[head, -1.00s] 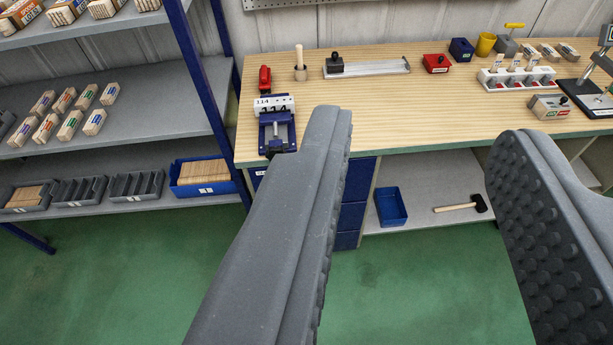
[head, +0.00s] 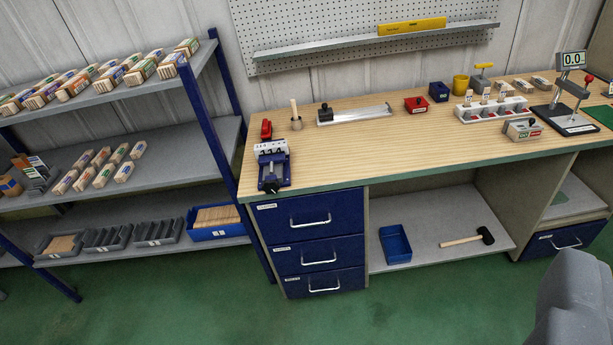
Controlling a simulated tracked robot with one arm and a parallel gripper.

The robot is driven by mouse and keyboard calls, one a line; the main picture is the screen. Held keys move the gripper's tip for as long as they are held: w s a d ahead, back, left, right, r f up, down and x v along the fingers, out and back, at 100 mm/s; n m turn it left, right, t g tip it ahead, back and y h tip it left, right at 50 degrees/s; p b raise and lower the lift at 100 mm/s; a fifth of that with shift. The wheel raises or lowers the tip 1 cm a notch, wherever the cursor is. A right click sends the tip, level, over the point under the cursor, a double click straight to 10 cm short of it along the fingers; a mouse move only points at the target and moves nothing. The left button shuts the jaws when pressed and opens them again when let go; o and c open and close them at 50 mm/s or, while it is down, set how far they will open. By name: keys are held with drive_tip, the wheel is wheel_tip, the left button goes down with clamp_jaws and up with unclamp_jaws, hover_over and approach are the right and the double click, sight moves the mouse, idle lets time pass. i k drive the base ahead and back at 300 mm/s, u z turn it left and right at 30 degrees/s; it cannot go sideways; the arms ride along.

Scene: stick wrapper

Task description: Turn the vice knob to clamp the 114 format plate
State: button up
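The blue vice (head: 273,172) stands at the front left corner of the wooden workbench. Its dark knob (head: 271,187) faces the front edge. A pale plate (head: 272,148) with dark marks sits at the top of the vice; its number is too small to read now, but it read 114 a second ago. I cannot tell how tightly the jaws hold it. One grey finger of my gripper (head: 575,308) shows at the lower right, well apart from the vice. The other finger is out of view.
A shelf rack (head: 190,160) stands close on the left. The bench middle is clear.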

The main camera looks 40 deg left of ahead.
sight(272, 186)
drive_tip(key=z, duration=0.1)
drive_tip(key=i, duration=1.15)
drive_tip(key=u, duration=0.55)
drive_tip(key=i, duration=0.6)
drive_tip(key=u, duration=0.45)
